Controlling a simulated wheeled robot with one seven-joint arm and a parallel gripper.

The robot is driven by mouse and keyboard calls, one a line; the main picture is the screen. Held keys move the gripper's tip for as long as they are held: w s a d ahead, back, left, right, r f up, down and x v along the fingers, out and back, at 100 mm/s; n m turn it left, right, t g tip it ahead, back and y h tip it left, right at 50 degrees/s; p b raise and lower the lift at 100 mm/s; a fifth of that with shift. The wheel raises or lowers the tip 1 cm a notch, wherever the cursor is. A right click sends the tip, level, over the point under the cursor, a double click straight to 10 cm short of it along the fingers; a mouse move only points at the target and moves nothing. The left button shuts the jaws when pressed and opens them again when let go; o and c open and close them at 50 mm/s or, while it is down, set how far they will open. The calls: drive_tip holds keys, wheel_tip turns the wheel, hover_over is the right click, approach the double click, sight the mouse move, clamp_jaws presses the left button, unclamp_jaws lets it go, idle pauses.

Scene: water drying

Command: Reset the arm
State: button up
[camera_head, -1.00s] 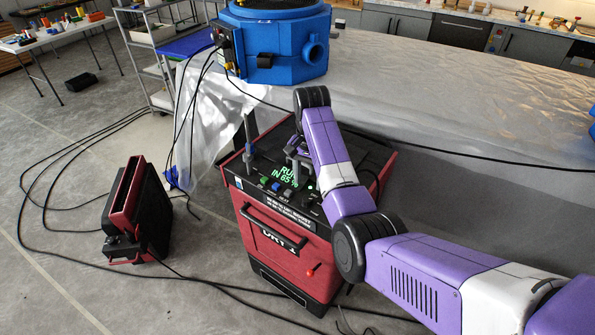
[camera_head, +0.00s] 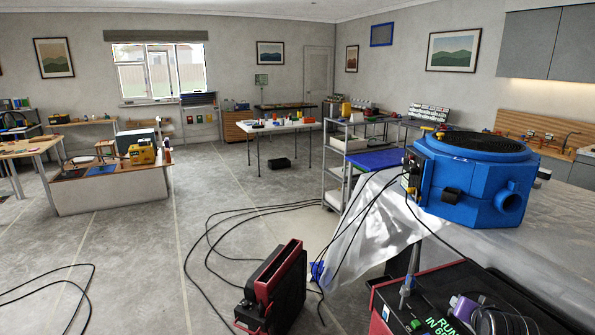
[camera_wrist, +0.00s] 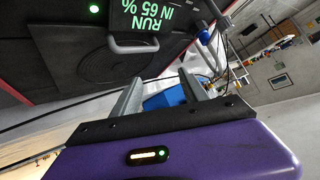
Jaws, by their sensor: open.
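My gripper (camera_wrist: 160,88) is open in the wrist view, its two grey fingers apart with nothing between them. It is close to the top panel of the red and black machine (camera_wrist: 70,60), whose green display (camera_wrist: 148,18) reads "RUN IN 65 %" upside down. I cannot tell whether the fingers touch the panel. In the head view the machine (camera_head: 400,300) is cut off at the bottom right. A purple part of my arm (camera_head: 466,306) shows above it; the rest of the arm is out of frame.
A blue round unit (camera_head: 465,185) stands on the plastic-covered surface (camera_head: 560,245) at the right. A red and black box (camera_head: 275,290) stands on the floor, with black cables around it. A grey shelf cart (camera_head: 340,165) stands behind. Much of the left floor is clear.

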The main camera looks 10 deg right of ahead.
drive_tip(key=s+a+n+t+y+b, duration=0.1)
drive_tip(key=s+a+n+t, duration=0.25)
drive_tip(key=s+a, duration=0.7)
drive_tip(key=s+a+n+t+b, duration=0.1)
drive_tip(key=s+a+n+t, duration=0.25)
drive_tip(key=s+a, duration=0.7)
drive_tip(key=s+a+n+g+y+b, duration=0.1)
drive_tip(key=s+a+y, duration=0.1)
drive_tip(key=s, duration=1.1)
drive_tip(key=s+a+y+b, duration=0.1)
drive_tip(key=s+a, duration=0.4)
drive_tip(key=s, duration=0.9)
drive_tip(key=shift+s+a+r+n+g+y+b, duration=0.15)
drive_tip(key=shift+s+a+n+g+y+b, duration=0.1)
drive_tip(key=shift+n+g+y+b, duration=0.2)
